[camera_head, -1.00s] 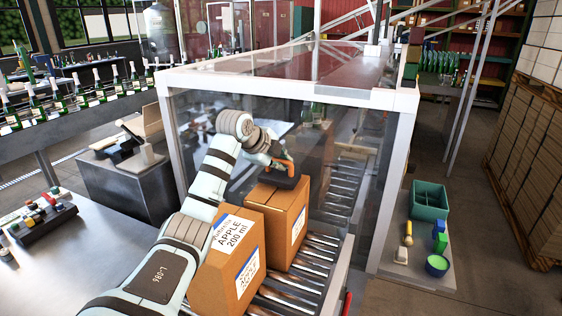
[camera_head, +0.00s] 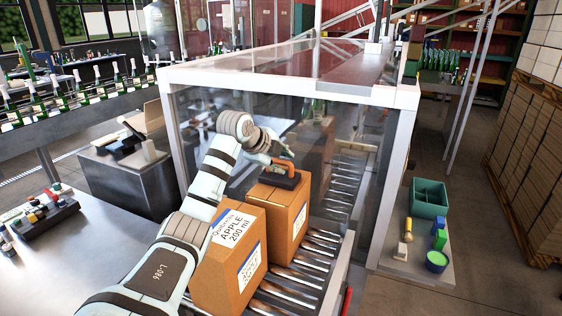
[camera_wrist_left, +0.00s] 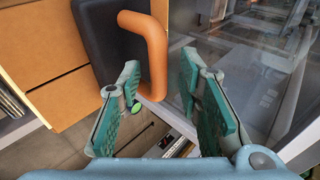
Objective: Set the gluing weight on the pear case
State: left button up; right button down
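The gluing weight, a dark block (camera_head: 265,178) with an orange handle (camera_head: 284,165), rests on top of the far brown case (camera_head: 287,212). That case's label is turned away and I cannot read it. My left gripper (camera_head: 284,152) is beside the handle. In the left wrist view, the fingers (camera_wrist_left: 160,72) are spread apart, with the orange handle (camera_wrist_left: 153,45) just beyond and between the tips, not clamped. The dark block (camera_wrist_left: 103,38) lies flat on the cardboard (camera_wrist_left: 40,40). My right gripper is not in view.
A case labelled APPLE 200 ml (camera_head: 228,270) stands nearer on the roller conveyor (camera_head: 310,262). A clear-walled enclosure with a white frame (camera_head: 290,87) stands close behind my gripper. A side shelf (camera_head: 415,268) holds a green bin (camera_head: 429,197) and small tools.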

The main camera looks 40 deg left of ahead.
pick_arm(q)
jog(key=shift+w+r, duration=0.1)
jog(key=shift+r, duration=0.1)
jog(key=a+b+v, duration=0.1)
jog(key=b+v, duration=0.1)
jog(key=v, duration=1)
jog(key=shift+d+r, duration=0.45)
jog(key=shift+d, duration=0.05)
